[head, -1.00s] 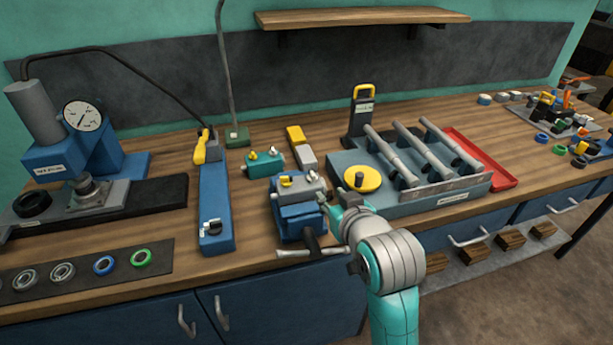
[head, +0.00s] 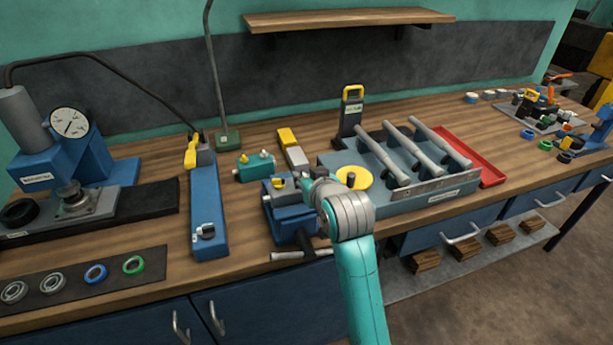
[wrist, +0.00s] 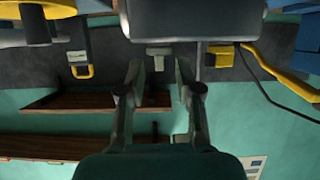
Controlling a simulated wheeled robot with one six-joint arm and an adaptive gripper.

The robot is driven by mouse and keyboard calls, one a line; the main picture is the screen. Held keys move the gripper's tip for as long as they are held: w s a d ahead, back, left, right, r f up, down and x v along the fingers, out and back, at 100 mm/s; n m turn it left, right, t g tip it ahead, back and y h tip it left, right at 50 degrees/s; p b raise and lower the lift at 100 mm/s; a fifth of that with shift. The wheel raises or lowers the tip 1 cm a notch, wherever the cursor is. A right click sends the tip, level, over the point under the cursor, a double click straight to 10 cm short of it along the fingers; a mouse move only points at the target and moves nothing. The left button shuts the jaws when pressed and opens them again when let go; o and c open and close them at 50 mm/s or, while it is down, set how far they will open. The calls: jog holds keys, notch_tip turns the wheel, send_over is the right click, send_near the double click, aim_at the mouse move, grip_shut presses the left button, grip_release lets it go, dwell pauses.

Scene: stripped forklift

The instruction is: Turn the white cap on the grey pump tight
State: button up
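The grey pump (head: 284,190) sits in the blue vise (head: 286,216) at the middle of the bench, with a yellow cap (head: 278,181) on its left side. In the wrist view, a large grey body (wrist: 190,18), seemingly the pump, fills the top, and the yellow cap (wrist: 220,48) hangs from it. A light T-shaped piece there, seemingly the white cap (wrist: 158,56), lies between my open fingertips. My gripper (wrist: 160,68) shows no clear contact with it. In the head view, my wrist and gripper (head: 306,186) cover the white cap's place.
A teal pump (head: 254,167) stands behind the vise, beside a grey bar with a yellow end (head: 288,138). A grey fixture (head: 440,190) with several cylinders and a yellow disc (head: 355,179) stands close right. A blue long tool (head: 209,205) lies left. The vise handle (head: 300,255) sticks out in front.

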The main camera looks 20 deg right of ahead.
aim_at(302, 174)
jog(key=shift+w+f, duration=0.1)
jog(key=shift+w, duration=0.2)
grip_shut()
jog(key=shift+a+m+h, duration=0.1)
jog(key=shift+m+h, duration=0.2)
jog(key=shift+h, duration=0.1)
jog(key=m+h, duration=0.1)
jog(key=h, duration=0.1)
jog(key=a+m+g+h, duration=0.1)
jog(key=m+h, duration=0.1)
jog(key=shift+m, duration=0.3)
jog(key=m+g+h, duration=0.2)
jog(key=m+h, duration=0.2)
jog(key=shift+w+a+m+g+h, duration=0.2)
jog(key=shift+w+m+g+h, duration=0.1)
jog(key=shift+g, duration=0.1)
jog(key=m+g+h, duration=0.2)
jog(key=m+g, duration=0.2)
jog(key=shift+w+a+h, duration=0.15)
jog(key=shift+w+h, duration=0.15)
jog(key=shift+h, duration=0.1)
jog(key=shift+w+m+g+h, duration=0.15)
jog(key=shift+m+g+h, duration=0.15)
jog(key=shift+m+g, duration=0.75)
jog(key=shift+w+m+g+h, duration=0.1)
jog(key=shift+m+g+h, duration=0.2)
jog(key=shift+m+g, duration=0.75)
